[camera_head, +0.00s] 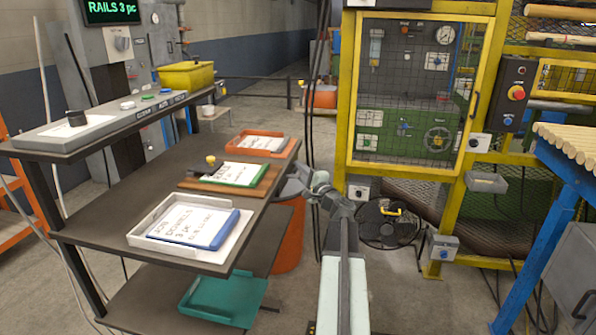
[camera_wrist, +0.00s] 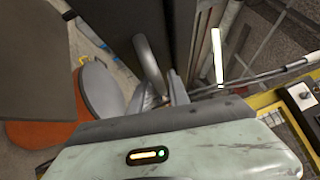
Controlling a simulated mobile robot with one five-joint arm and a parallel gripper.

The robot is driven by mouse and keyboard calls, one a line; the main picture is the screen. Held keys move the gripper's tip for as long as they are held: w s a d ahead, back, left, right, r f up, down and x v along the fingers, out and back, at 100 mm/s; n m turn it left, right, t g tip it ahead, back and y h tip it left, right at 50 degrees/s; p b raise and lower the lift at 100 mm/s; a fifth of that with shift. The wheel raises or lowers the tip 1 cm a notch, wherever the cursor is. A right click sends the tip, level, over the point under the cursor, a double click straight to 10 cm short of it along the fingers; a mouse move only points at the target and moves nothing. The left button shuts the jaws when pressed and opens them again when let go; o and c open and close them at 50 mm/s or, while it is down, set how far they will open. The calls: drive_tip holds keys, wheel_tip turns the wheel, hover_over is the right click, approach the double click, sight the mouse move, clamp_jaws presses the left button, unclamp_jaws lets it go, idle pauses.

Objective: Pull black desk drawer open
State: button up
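The black desk (camera_head: 95,178) stands at the left in the head view, with a dark slab top and a lower shelf. My gripper (camera_head: 308,183) is at the desk's right edge, at about the height of the top. In the wrist view, a dark upright panel (camera_wrist: 166,35) is close ahead, and a curved grey bar handle (camera_wrist: 148,65) stands out from it. My gripper (camera_wrist: 168,92) is at the handle's near end. I cannot tell whether its fingers are around the bar or beside it. The drawer's outline and any gap are not clear.
A white tray (camera_head: 250,240), a wooden board (camera_head: 195,184) and an orange tray (camera_head: 287,150) lie on the desk. An orange bin (camera_head: 289,242) stands below its right edge.

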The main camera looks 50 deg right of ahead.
clamp_jaws()
drive_tip(key=shift+s+f, duration=0.1)
idle(1.1)
